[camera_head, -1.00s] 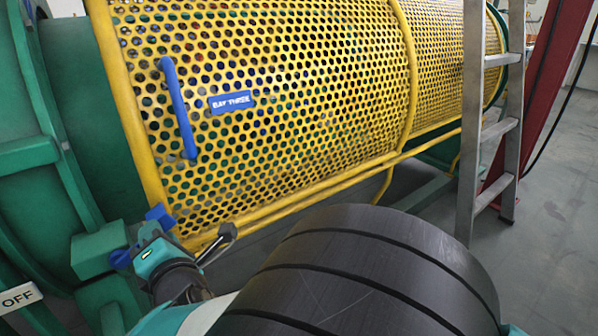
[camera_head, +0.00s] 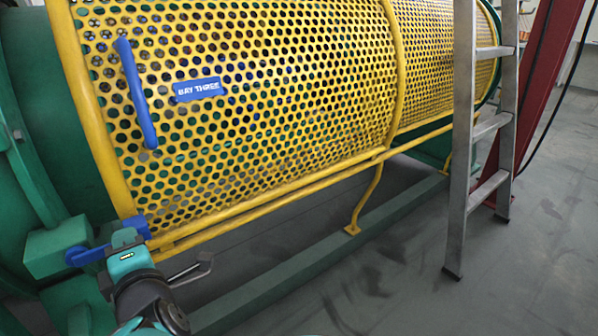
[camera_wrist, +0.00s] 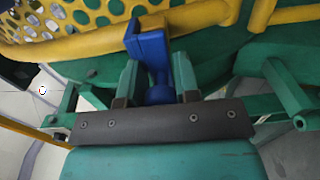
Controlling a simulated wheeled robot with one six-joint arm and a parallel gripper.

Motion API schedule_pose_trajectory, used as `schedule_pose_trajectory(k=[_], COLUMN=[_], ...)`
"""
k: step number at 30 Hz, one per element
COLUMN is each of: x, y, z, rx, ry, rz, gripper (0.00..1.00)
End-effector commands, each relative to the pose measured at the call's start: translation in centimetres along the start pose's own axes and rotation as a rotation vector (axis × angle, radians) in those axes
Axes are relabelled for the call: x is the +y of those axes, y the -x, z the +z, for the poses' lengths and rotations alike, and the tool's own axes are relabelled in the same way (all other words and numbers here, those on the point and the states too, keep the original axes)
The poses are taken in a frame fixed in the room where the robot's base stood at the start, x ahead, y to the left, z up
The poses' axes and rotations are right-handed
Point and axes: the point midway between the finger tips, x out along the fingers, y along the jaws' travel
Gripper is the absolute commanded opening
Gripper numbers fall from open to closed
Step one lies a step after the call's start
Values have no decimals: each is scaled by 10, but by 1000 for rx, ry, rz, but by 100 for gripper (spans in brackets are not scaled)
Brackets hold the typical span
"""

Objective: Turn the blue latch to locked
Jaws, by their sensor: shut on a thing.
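The blue latch (camera_head: 86,256) sits at the lower left corner of the yellow perforated guard, beside a green block. Its bar points left, and a blue block shows at the guard's edge. My gripper (camera_head: 126,240) is at the latch and covers its middle. In the wrist view, the latch (camera_wrist: 152,52) stands between the two green fingers of my gripper (camera_wrist: 156,82), which is shut on it. A round blue part lies low between the fingers. The far end of the bar is hidden in the wrist view.
The yellow perforated guard (camera_head: 270,95) carries a blue handle (camera_head: 136,95) and a "BAY THREE" plate (camera_head: 199,89). A yellow rail (camera_head: 270,205) runs along its bottom. A metal ladder (camera_head: 463,150) stands at right. Grey floor (camera_head: 380,270) is open in front.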

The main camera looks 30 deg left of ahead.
Motion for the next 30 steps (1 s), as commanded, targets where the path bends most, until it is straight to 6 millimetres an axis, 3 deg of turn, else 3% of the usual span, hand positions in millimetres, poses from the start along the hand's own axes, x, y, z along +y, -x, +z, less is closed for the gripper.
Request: schedule_pose_trajectory(k=[8, 9, 12, 23, 30], x=[-5, -5, -5, 7, 60], y=[2, 2, 2, 1, 1], z=[-6, -6, -5, -1, -2], rx=[13, 13, 11, 3, 4], ry=[-9, -9, -7, -5, -6], rz=[-10, -10, -8, -2, 0], gripper=[0, 37, 55, 55, 55])
